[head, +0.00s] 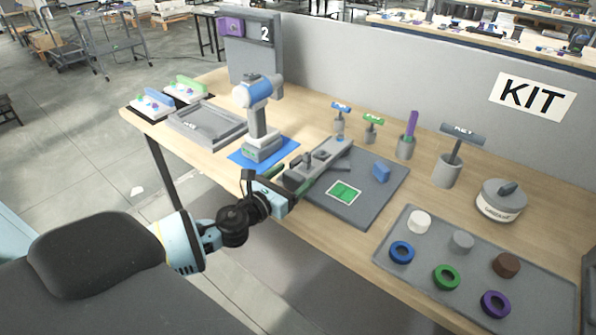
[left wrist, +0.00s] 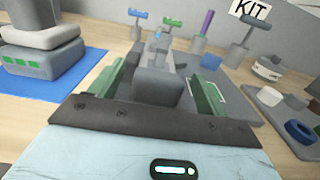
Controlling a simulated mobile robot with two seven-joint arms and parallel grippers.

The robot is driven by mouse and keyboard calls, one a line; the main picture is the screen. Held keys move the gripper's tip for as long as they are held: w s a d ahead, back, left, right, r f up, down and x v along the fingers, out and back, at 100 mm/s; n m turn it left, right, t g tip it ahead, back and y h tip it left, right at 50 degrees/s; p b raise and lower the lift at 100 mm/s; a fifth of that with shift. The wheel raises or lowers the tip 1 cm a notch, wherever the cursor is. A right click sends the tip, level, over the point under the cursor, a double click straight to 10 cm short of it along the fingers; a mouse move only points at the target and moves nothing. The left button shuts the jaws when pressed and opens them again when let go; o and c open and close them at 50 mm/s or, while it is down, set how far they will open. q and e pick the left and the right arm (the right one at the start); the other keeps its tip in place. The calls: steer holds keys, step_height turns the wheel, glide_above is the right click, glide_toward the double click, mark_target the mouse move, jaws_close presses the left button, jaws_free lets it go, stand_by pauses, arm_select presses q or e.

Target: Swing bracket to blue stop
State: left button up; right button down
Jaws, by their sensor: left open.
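The grey bracket (head: 330,155) is a long bar on a dark grey board (head: 375,205), running from my left gripper toward the back right. The blue stop (head: 381,172) is a small block on the board, right of the bracket and apart from it. My left gripper (head: 287,186) is open at the bracket's near end. In the left wrist view its green-padded fingers (left wrist: 160,92) stand on either side of a grey block on the bracket (left wrist: 158,85), with a gap visible at the sides. The blue stop also shows there (left wrist: 211,62). My right gripper is out of view.
A green-marked card (head: 343,193) lies on the board. A blue and grey device (head: 262,120) stands on a blue mat at the left. Holders with T-handled tools (head: 447,172) stand behind, and a tray of rings (head: 475,262) lies at the right.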

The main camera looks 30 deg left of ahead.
mark_target(298, 173)
arm_select(q)
steer(key=shift+w+d, duration=0.15)
steer(key=shift+w, duration=1.35)
steer(key=shift+c, duration=0.5)
steer(key=c, duration=1.3)
